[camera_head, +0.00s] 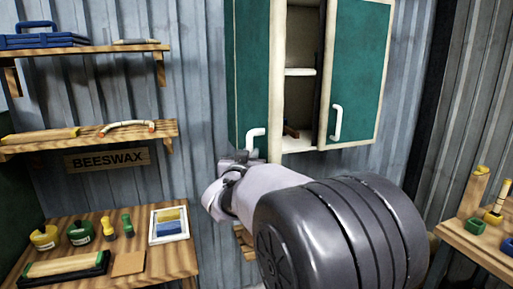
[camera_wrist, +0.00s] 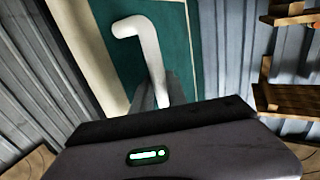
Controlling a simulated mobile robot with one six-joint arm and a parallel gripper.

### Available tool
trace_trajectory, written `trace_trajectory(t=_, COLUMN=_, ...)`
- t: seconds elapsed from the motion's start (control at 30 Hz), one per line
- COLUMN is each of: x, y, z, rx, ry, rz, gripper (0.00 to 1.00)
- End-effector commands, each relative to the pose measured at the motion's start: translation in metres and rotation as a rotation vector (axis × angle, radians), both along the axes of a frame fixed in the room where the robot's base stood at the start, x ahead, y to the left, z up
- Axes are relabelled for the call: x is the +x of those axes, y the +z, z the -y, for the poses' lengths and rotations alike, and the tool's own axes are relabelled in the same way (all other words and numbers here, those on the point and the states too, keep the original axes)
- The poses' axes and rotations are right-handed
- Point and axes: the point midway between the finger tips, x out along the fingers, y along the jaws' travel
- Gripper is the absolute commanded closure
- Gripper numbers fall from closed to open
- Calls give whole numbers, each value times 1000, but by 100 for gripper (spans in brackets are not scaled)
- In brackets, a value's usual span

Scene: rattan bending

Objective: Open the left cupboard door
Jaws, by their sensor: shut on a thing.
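The left cupboard door (camera_head: 249,65) is green with a cream edge, and it stands partly open. Its white bent handle (camera_head: 255,134) is near the door's lower end. My gripper (camera_head: 240,158) is at the lower part of this handle, shut on it. In the wrist view the handle (camera_wrist: 146,48) rises from between my fingers (camera_wrist: 155,95), in front of the green door panel (camera_wrist: 185,50). My wrist and arm hide the area below the door in the head view.
Cupboard shelves (camera_head: 300,72) show through the gap beside the right door (camera_head: 358,65), which has its own white handle (camera_head: 337,122). Wooden wall shelves (camera_head: 90,137) and a workbench (camera_head: 70,228) with pots stand left. Another bench (camera_head: 470,240) stands at lower right.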

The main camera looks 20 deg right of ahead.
Motion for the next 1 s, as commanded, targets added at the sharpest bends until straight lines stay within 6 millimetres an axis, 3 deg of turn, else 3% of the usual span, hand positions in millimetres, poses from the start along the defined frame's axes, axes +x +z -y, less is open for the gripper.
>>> trace_trajectory(t=0.43, x=1, y=7, z=-2, rx=-8, ry=-5, rz=11, gripper=100)
trace_trajectory(t=0.47, x=1, y=7, z=-2, rx=-8, ry=-5, rz=11, gripper=76)
trace_trajectory(t=0.53, x=1, y=6, z=-1, rx=-7, ry=-5, rz=10, gripper=62)
trace_trajectory(t=0.83, x=-1, y=3, z=-3, rx=-4, ry=-4, rz=6, gripper=60)
trace_trajectory(t=1.0, x=-24, y=4, z=-18, rx=-4, ry=-2, rz=6, gripper=60)
